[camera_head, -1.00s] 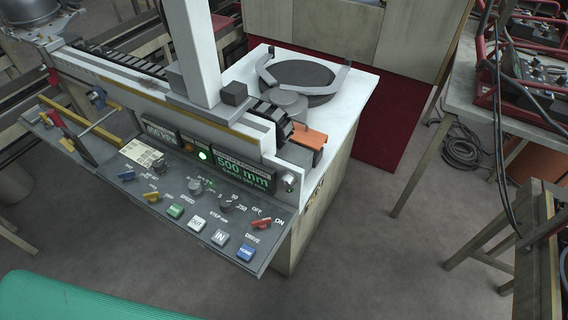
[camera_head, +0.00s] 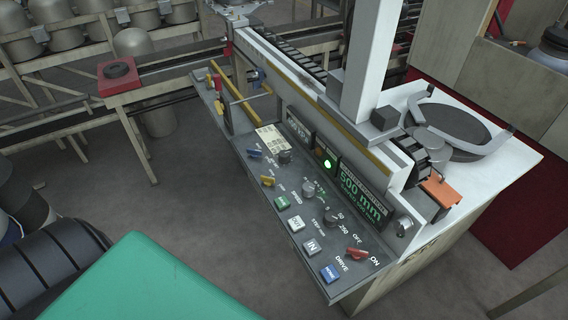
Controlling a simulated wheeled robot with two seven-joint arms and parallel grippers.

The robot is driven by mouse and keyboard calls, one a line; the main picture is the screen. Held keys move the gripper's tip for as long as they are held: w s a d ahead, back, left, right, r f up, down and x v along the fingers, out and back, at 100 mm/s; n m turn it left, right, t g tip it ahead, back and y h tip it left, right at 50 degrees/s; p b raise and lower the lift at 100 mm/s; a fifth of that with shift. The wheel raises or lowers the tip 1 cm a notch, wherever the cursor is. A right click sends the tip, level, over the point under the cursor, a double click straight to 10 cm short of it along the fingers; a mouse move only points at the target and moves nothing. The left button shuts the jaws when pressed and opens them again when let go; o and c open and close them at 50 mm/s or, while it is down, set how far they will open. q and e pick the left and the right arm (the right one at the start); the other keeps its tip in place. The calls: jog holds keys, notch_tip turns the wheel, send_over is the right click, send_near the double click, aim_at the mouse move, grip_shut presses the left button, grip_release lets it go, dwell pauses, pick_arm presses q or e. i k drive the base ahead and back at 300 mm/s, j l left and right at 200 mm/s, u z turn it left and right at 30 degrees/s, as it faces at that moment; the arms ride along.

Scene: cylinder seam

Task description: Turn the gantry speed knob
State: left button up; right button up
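The gantry control panel (camera_head: 262,185) slopes along the front of the white gantry bench, in the middle of the view. A grey round knob (camera_head: 308,188) with a green scale sits mid-panel beside the SPEED lettering. I take it as the speed knob; its exact setting is too small to read. A second grey knob (camera_head: 331,216) sits nearer, by the STEP mm lettering. Another grey knob (camera_head: 284,157) sits farther up the panel. The lit display (camera_head: 361,192) reads 500 mm. Neither of my grippers shows.
Green, white and blue push buttons (camera_head: 330,273) line the panel's front edge. A red switch (camera_head: 356,253) is by OFF and ON. A green surface (camera_head: 150,285) fills the lower left. Grey floor (camera_head: 205,190) lies clear left of the panel.

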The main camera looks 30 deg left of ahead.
aim_at(308, 191)
jog(key=u, duration=0.85)
